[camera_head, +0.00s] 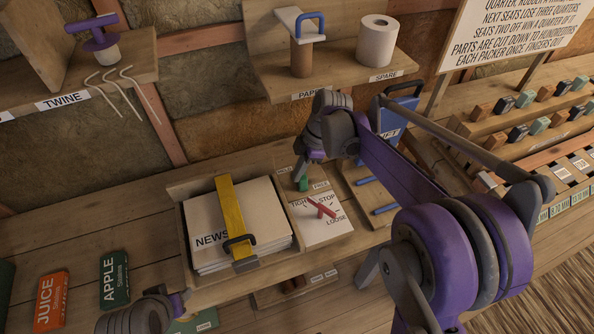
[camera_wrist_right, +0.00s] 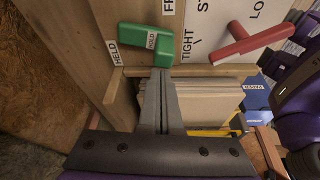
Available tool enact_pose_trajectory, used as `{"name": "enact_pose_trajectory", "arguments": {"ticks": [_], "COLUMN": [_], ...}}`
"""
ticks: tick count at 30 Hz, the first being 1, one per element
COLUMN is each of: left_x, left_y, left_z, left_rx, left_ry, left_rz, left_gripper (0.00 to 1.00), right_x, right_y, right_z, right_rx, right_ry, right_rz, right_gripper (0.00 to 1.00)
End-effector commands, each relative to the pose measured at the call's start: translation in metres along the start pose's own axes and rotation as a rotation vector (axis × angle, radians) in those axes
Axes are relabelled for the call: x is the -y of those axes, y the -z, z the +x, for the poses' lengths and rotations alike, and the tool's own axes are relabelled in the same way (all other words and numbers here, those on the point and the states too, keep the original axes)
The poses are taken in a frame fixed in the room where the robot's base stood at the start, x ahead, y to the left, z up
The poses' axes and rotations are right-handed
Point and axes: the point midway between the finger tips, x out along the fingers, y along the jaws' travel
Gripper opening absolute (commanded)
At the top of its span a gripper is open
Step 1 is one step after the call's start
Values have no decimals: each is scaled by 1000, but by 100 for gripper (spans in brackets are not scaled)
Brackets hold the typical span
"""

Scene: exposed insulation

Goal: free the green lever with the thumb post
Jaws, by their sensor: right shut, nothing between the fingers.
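The green lever (camera_head: 303,184) stands on the wooden box right of the newspaper stack, between a HELD label (camera_head: 285,170) and a FREE label (camera_head: 320,185). In the right wrist view the lever (camera_wrist_right: 133,39) carries a HOLD tag and lies close to the HELD label (camera_wrist_right: 113,52). I cannot pick out a separate thumb post. My right gripper (camera_head: 304,170) is just above the lever; in its wrist view its fingers (camera_wrist_right: 161,76) are shut and empty, tips at the lever's edge. Contact cannot be told. My left gripper (camera_head: 178,302) shows only partly at the bottom.
A red T-handle (camera_head: 321,207) stands right of the lever on a TIGHT/STOP/LOOSE card. A yellow strap (camera_head: 232,210) with a dark clasp crosses the NEWS stack (camera_head: 205,220).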

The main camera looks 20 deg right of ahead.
Motion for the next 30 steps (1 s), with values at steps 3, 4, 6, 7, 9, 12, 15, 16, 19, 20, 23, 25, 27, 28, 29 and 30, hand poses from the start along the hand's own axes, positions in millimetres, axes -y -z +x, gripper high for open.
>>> {"name": "enact_pose_trajectory", "arguments": {"ticks": [3, 4, 6, 7, 9, 12, 15, 16, 19, 20, 23, 25, 27, 28, 29, 30], "left_x": [0, 0, 0, 0, 0, 0, 0, 0, 0, 0, 0, 0, 0, 0, 0, 0], "left_y": [0, 0, 0, 0, -1, -1, -1, -1, -1, -1, 0, 1, 2, 3, 4, 6], "left_z": [0, 0, 0, 0, 1, 1, 1, 1, 1, 1, 0, -1, -2, -3, -5, -6], "left_rx": [0, 0, 0, 0, 0, 1, 1, 1, 0, 0, 0, 0, -2, -2, -3, -4], "left_ry": [0, 0, 0, 0, 0, 0, 0, 0, 0, 0, 0, 0, 0, 0, 0, 0], "left_rz": [0, 0, 0, 0, 0, 0, 0, 0, 0, 0, 0, 0, 0, 0, 0, 0], "left_gripper": [50, 50, 50, 50, 50, 50, 50, 50, 50, 50, 50, 50, 50, 50, 50, 50], "right_x": [3, 4, 7, 9, 12, 15, 16, 16, 16, 16, 16, 15, 15, 14, 14, 14], "right_y": [0, 0, 0, 0, 1, 1, 1, 1, 1, 1, 1, 2, 4, 5, 6, 8], "right_z": [0, 0, 0, 0, 0, 0, 0, 0, 0, 0, 0, -2, -4, -5, -7, -10], "right_rx": [0, 0, 0, 0, 0, 0, 0, 0, 0, 0, 0, 0, 0, 0, 0, 0], "right_ry": [0, 0, 0, 0, 0, 0, -1, -1, -1, -1, -1, -1, -1, -1, -1, -1], "right_rz": [1, 1, 1, 1, 1, 1, 2, 2, 2, 2, 2, 2, 1, 1, 1, 1], "right_gripper": [0, 0, 0, 0, 0, 0, 0, 0, 0, 0, 0, 0, 0, 0, 0, 0]}}
